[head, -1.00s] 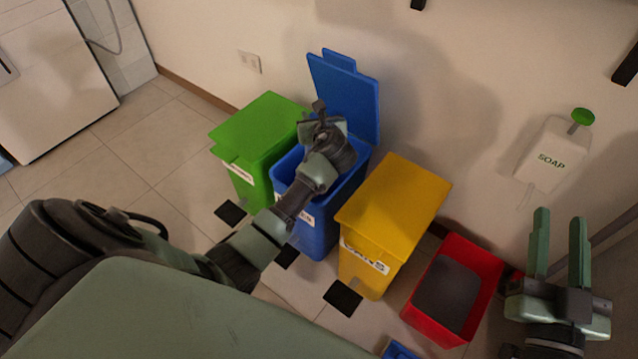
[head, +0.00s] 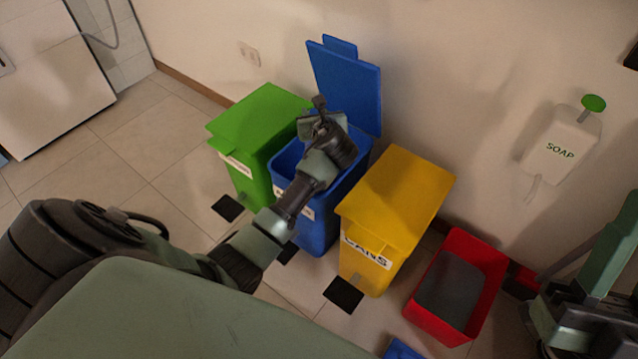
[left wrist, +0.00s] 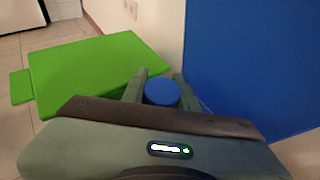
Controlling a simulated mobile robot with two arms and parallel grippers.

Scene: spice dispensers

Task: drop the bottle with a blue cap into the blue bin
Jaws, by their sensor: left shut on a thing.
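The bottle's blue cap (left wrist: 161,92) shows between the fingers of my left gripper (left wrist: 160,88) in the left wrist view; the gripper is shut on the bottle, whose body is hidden. In the head view my left gripper (head: 322,122) is over the opening of the blue bin (head: 318,228), and the bottle cannot be made out there. The blue bin's lid (head: 345,88) stands up, open, against the wall. My right gripper (head: 608,250) is partly cut off at the right edge, far from the bin.
A closed green bin (head: 258,125) stands left of the blue bin, and a closed yellow bin (head: 400,200) stands right of it. An open red bin (head: 490,285) is further right. A soap dispenser (head: 560,145) hangs on the wall. Tiled floor at left is clear.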

